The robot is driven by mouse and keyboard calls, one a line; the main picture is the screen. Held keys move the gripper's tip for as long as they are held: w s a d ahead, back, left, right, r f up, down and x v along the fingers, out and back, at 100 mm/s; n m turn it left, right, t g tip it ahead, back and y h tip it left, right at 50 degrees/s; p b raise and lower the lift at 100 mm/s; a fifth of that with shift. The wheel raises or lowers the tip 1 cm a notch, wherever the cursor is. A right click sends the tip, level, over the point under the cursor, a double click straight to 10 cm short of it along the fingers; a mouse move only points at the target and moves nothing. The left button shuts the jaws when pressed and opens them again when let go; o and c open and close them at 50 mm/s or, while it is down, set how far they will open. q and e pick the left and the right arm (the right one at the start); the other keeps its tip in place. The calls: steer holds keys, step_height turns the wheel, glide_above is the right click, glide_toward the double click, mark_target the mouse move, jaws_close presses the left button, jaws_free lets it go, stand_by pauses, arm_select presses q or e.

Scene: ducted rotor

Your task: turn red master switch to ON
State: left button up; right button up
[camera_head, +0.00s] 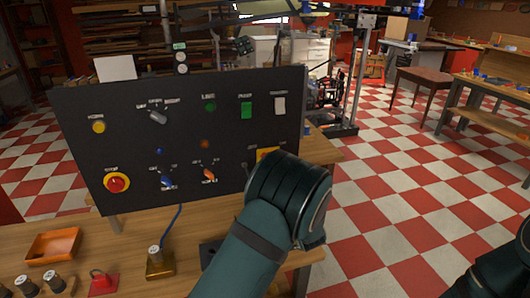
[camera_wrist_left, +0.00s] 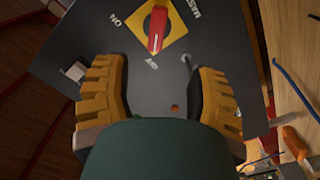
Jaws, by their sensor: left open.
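The red master switch (camera_wrist_left: 157,28) shows at the top of the left wrist view, a red handle on a yellow diamond plate (camera_wrist_left: 135,22). Its handle lies nearly upright in that picture, its lower end towards the OFF label; the ON label is to its left. In the head view only a corner of the yellow plate (camera_head: 266,153) shows, the rest hidden behind my left arm. My left gripper (camera_wrist_left: 158,72) is open, its two yellow fingers wide apart below the switch and not touching the handle. My right gripper is out of view.
The black panel (camera_head: 140,130) also carries a red emergency button (camera_head: 117,183), blue and orange knobs, and green and white switches. An orange tray (camera_head: 53,245), a red part (camera_head: 103,282) and a brass block (camera_head: 160,263) sit on the wooden bench. Checkered floor lies to the right.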

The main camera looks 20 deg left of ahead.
arm_select(q)
steer(key=x, duration=1.4)
steer(key=shift+w+r, duration=0.15)
steer(key=shift+r, duration=0.05)
jaws_close()
